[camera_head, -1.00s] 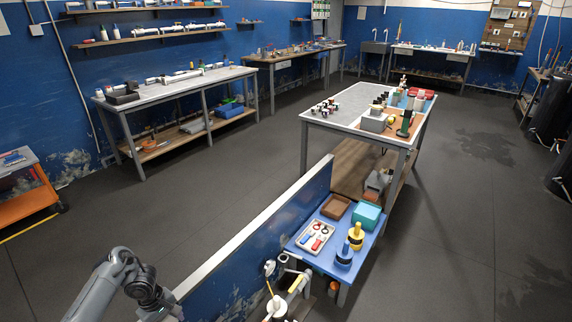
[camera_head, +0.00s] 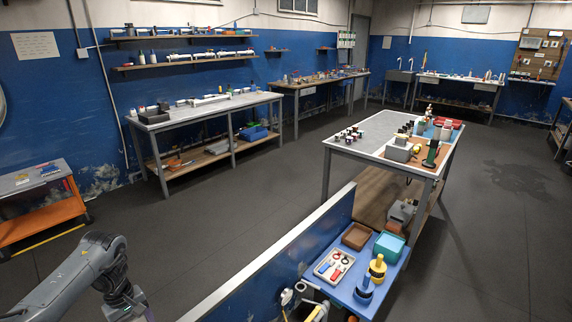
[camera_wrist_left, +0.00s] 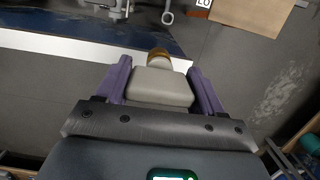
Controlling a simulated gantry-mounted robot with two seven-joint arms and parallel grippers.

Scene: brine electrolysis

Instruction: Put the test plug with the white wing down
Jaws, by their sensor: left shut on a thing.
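In the left wrist view my left gripper (camera_wrist_left: 160,68) is shut on the test plug with the white wing (camera_wrist_left: 162,88). The pale wing lies between the two purple fingers, and a brownish round part shows beyond it. The plug is held in the air above the floor and a blue panel with a white edge. In the head view my left arm is at the lower left. Its gripper and the plug are not clearly visible there. My right gripper is not in view. A pale tray (camera_head: 319,269) with red and blue pieces lies on the blue table (camera_head: 347,293).
The blue table also bears a brown box (camera_head: 356,236), a teal box (camera_head: 389,246), a yellow piece (camera_head: 377,268) and a blue piece (camera_head: 364,289). A low blue wall (camera_head: 290,268) stands between my left arm and this table. Pipe fittings (camera_head: 299,298) are beside it.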

